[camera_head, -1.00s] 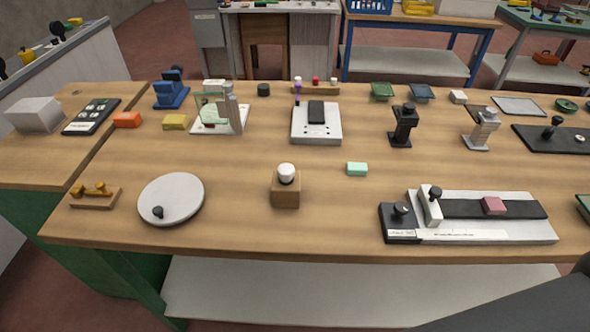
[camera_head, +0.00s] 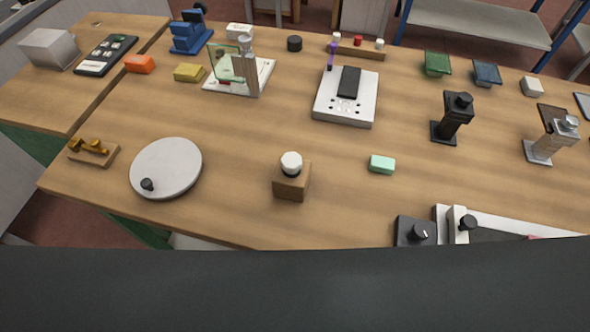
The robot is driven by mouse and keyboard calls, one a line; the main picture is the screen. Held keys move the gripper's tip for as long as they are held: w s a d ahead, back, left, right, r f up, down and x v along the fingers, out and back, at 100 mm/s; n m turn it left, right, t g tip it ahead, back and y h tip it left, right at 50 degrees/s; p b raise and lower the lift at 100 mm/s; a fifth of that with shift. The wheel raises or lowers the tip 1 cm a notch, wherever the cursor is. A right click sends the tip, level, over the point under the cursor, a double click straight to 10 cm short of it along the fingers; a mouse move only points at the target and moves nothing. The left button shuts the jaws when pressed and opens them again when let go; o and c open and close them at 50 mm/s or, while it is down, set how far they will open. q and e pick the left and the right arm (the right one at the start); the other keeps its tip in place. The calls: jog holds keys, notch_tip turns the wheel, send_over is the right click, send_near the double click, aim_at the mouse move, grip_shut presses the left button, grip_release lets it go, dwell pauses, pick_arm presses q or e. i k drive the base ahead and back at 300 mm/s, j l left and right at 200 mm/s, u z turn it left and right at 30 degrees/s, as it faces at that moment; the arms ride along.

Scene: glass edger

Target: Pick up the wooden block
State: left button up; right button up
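A small wooden block (camera_head: 291,186) stands upright on the workbench (camera_head: 230,215), near the front edge at the middle of the view. A white round knob with a dark collar (camera_head: 291,164) sits on its top. Nothing of mine touches the block. Neither gripper shows. A broad dark surface fills the bottom of the view and hides part of the bench's front edge.
A round white disc (camera_head: 168,166) lies left of the block, and a wooden base with brass pieces (camera_head: 93,152) further left. A mint-green block (camera_head: 382,164) is to the right. A long fixture (camera_head: 415,231) is partly hidden at lower right. Bare wood surrounds the block.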

aim_at(293, 187)
jog(key=k+l+z, duration=0.2)
jog(key=k+l, duration=0.25)
jog(key=k+l+z, duration=0.15)
jog(key=k+l, duration=0.25)
jog(key=l, duration=0.2)
